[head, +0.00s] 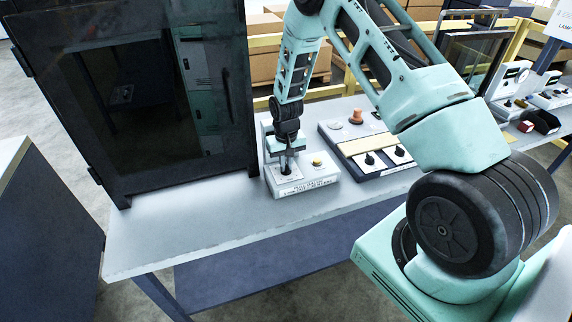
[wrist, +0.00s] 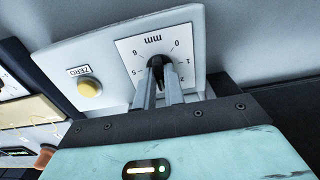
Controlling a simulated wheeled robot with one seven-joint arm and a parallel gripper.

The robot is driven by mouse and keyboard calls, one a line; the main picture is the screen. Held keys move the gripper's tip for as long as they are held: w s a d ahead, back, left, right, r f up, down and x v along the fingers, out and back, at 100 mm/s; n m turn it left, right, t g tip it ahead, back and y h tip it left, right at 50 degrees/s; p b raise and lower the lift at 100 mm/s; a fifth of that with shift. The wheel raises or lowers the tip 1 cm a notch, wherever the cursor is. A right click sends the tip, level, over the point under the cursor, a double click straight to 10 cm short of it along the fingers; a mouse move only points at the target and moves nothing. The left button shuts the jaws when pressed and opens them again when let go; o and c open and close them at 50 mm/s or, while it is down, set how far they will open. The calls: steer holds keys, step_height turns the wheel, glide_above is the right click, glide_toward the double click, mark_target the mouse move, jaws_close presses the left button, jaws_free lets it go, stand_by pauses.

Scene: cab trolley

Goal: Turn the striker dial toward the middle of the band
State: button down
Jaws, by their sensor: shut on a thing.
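A pale box (head: 318,182) stands on the bench, with a white dial plate and a yellow button (head: 317,159). In the wrist view the plate (wrist: 185,45) reads "mm" with numbers around a black dial knob (wrist: 155,62). The yellow button there (wrist: 89,88) is marked ZERO. My gripper (head: 285,166) points down over the left part of this box. In the wrist view my gripper (wrist: 157,78) has both fingers closed on the knob. The fingers hide part of the knob, so I cannot tell where its pointer stands. The box's front lettering is too small to read surely.
A dark cabinet (head: 150,90) stands close on the left of the bench. Right of the box lies a dark panel (head: 368,172) with two black knobs and an orange knob (head: 356,116). The bench's front left surface (head: 190,225) is clear.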

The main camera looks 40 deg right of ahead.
steer(key=c, duration=1.5)
jaws_free()
step_height(320, 180, up, 18)
steer(key=b, duration=0.3)
steer(key=shift+f+b, duration=0.25)
steer(key=shift+b, duration=0.15)
steer(key=s+a+r+n+y, duration=0.1)
steer(key=s+a+r+n, duration=0.2)
steer(key=s+a, duration=0.6)
steer(key=s+a+r+n, duration=0.3)
steer(key=s+a, duration=0.1)
steer(key=a, duration=0.8)
steer(key=s+a+n, duration=0.1)
steer(key=s, duration=0.5)
steer(key=s+a+n, duration=0.2)
steer(key=s, duration=0.4)
steer(key=s+a+n, duration=0.2)
steer(key=s, duration=0.4)
steer(key=shift+s+a+r, duration=0.15)
steer(key=shift+s+a, duration=0.05)
steer(key=shift+a, duration=0.05)
